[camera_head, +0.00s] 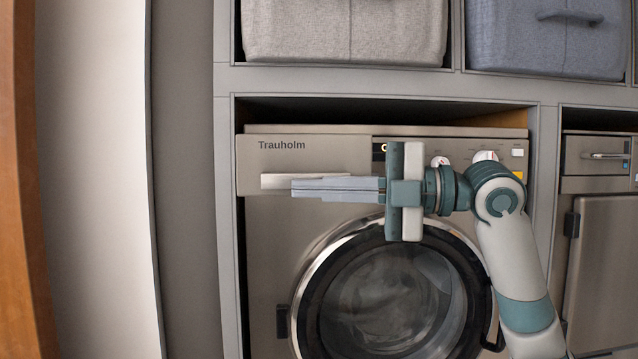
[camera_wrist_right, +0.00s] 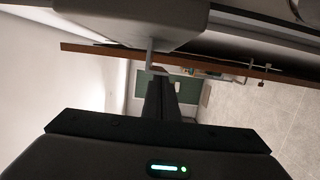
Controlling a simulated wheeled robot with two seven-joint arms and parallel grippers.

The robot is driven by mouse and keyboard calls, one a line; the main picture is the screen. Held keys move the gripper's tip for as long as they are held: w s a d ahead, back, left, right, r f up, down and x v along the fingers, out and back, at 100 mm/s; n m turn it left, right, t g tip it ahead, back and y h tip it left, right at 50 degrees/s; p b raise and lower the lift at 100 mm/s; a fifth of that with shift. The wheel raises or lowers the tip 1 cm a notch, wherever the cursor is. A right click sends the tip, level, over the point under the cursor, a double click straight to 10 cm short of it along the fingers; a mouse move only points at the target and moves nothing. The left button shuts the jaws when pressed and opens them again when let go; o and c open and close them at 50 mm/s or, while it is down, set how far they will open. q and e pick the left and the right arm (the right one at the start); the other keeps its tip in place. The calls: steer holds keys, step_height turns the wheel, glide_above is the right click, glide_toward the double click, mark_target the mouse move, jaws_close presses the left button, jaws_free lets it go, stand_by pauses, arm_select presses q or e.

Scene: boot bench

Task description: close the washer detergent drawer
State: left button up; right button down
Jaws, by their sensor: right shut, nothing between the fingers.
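The washer (camera_head: 290,250) stands in the lower bay, a grey-brown machine with a round glass door. Its detergent drawer (camera_head: 320,153), with a front marked "Trauholm", is at the upper left. The drawer front sticks out a little past the washer's left side, so it looks pulled out. A pale handle strip (camera_head: 275,181) lies along its lower part. My right gripper (camera_head: 294,188) is shut and empty, fingers pointing left across the handle strip and hiding part of it. In the right wrist view the shut fingers (camera_wrist_right: 158,82) show dark. I cannot tell whether they touch the drawer.
Two fabric bins, one beige (camera_head: 345,30) and one blue-grey (camera_head: 550,38), sit on the shelf above. Another appliance (camera_head: 605,240) stands to the right. The cabinet's upright (camera_head: 228,230) is close to the drawer's left side. A wall and wooden edge (camera_head: 18,200) are further left.

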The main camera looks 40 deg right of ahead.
mark_target(302, 162)
steer(key=shift+w, duration=0.1)
steer(key=w+d, duration=0.1)
steer(key=w, duration=0.1)
steer(key=w+d, duration=0.2)
steer(key=w, duration=0.1)
steer(key=w+d, duration=0.1)
steer(key=w, duration=0.1)
steer(key=shift+w+d+p, duration=0.15)
steer(key=shift+d+p, duration=0.1)
steer(key=shift+p, duration=0.1)
steer(key=shift+a, duration=0.15)
